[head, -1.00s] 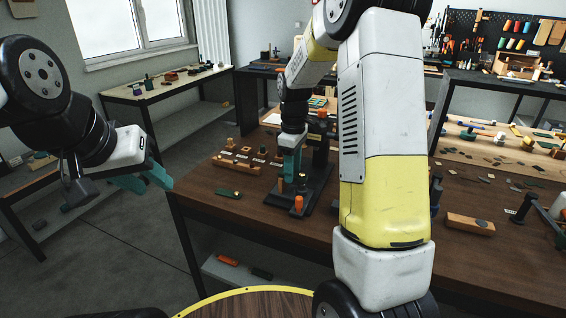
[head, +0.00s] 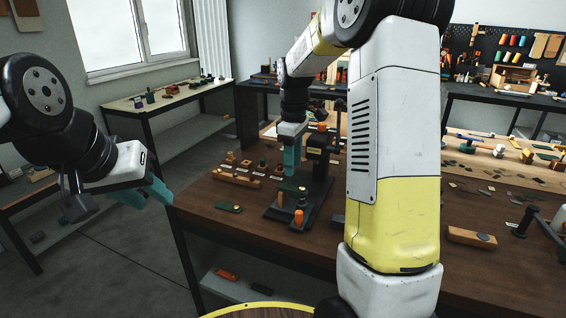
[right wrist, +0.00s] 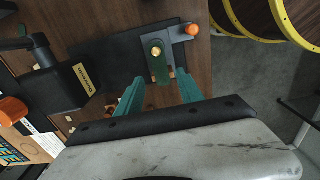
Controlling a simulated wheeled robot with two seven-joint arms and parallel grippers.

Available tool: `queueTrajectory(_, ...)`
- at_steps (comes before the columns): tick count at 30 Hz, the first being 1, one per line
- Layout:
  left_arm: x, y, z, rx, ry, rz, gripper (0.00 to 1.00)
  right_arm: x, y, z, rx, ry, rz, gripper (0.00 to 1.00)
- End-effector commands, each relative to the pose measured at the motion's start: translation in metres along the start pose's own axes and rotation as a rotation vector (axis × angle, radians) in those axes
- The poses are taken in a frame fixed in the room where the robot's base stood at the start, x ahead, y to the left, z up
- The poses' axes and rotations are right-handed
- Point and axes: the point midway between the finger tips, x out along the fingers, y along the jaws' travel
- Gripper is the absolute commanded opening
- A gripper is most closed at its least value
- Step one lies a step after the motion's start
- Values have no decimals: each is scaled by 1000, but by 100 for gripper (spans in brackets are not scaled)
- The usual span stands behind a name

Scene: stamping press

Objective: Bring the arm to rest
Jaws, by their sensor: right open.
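My right gripper (head: 291,160) hangs fingers down above the front of the black stamping press (head: 316,170). In the right wrist view its two teal fingers (right wrist: 160,92) are apart with nothing held between them. A green plate (right wrist: 158,66) with a brass knob (right wrist: 156,51) lies on the press base beyond the fingertips, beside an orange knob (right wrist: 192,30). My left gripper (head: 146,194) is at the left, over the floor in front of the table's left edge. Its teal fingers look apart and empty.
The brown table (head: 235,226) bears a wooden holder (head: 236,180) with several stamps left of the press. A green piece (head: 227,207) lies in front of it. A wooden block (head: 472,237) lies at the right. My right forearm hides part of the table.

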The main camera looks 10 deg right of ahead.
Motion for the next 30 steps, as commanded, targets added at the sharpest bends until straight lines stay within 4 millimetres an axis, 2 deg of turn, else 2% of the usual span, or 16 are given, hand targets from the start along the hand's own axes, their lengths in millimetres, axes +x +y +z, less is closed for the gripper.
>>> queueTrajectory(5, 0, 0, 0, 0, 0, 0, 36, -2, -1, 1, 5, 4, 2, 44)
queueTrajectory(8, 0, 0, 0, 0, 0, 0, 36, -14, -9, 6, 43, 28, 15, 44)
queueTrajectory(10, 0, 0, 0, 0, 0, 0, 36, -29, -21, 13, 98, 62, 33, 44)
queueTrajectory(15, 0, 0, 0, 0, 0, 0, 36, -70, -68, 41, 299, 187, 79, 44)
queueTrajectory(21, 0, 0, 0, 0, 0, 0, 36, -98, -130, 75, 547, 348, 109, 44)
queueTrajectory(27, 0, 0, 0, 0, 0, 0, 36, -102, -184, 103, 762, 498, 112, 44)
queueTrajectory(30, 0, 0, 0, 0, 0, 0, 36, -99, -201, 111, 833, 548, 106, 44)
